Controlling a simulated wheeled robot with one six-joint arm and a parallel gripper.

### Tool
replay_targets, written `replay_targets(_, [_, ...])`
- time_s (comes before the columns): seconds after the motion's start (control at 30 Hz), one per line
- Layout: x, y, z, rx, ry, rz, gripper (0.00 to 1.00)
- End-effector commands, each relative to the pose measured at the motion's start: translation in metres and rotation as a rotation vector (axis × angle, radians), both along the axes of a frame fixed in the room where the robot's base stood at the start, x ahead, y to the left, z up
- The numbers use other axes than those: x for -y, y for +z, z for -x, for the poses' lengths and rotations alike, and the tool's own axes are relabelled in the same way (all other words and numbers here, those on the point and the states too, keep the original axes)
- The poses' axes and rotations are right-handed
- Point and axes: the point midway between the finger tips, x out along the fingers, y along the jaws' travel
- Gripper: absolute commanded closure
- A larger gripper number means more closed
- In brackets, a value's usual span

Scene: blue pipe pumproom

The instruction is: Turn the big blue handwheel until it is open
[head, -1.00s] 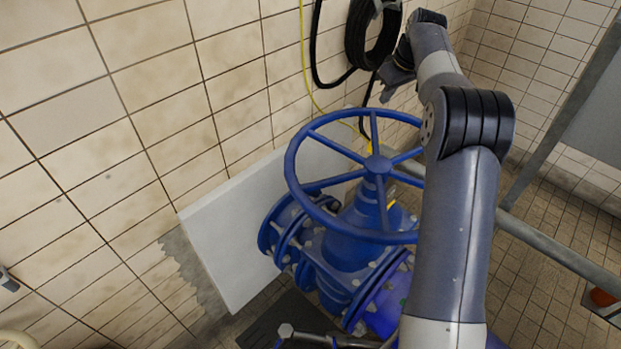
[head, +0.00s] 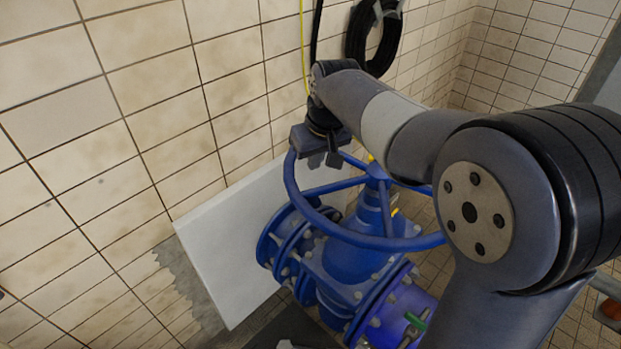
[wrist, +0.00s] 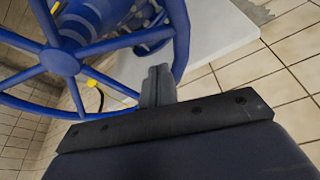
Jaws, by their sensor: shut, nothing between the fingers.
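The big blue handwheel (head: 400,243) sits on top of a blue flanged valve (head: 352,252). Its rim, spokes and hub also show at the upper left of the wrist view (wrist: 62,62). My gripper (head: 324,160) is at the wheel's far left rim in the head view, pointing down. In the wrist view its fingers (wrist: 158,88) are together and empty, just on the inner side of the rim beside a spoke. I cannot tell whether they touch the wheel. My arm hides the right part of the wheel in the head view.
A tiled wall (head: 150,60) runs behind and left of the valve. A pale slab (head: 232,240) stands between the wall and the valve. A coiled black hose (head: 372,40) hangs on the wall behind. A yellow line (head: 303,40) runs down the wall.

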Motion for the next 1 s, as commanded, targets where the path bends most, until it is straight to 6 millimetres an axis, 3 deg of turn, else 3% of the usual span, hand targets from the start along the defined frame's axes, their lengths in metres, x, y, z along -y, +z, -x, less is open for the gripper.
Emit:
replay_targets(0.6, [-0.013, -0.086, -0.024, -0.004, 0.000, 0.001, 1.00])
replay_targets(1.0, [-0.014, -0.093, -0.026, -0.001, 0.000, 0.000, 1.00])
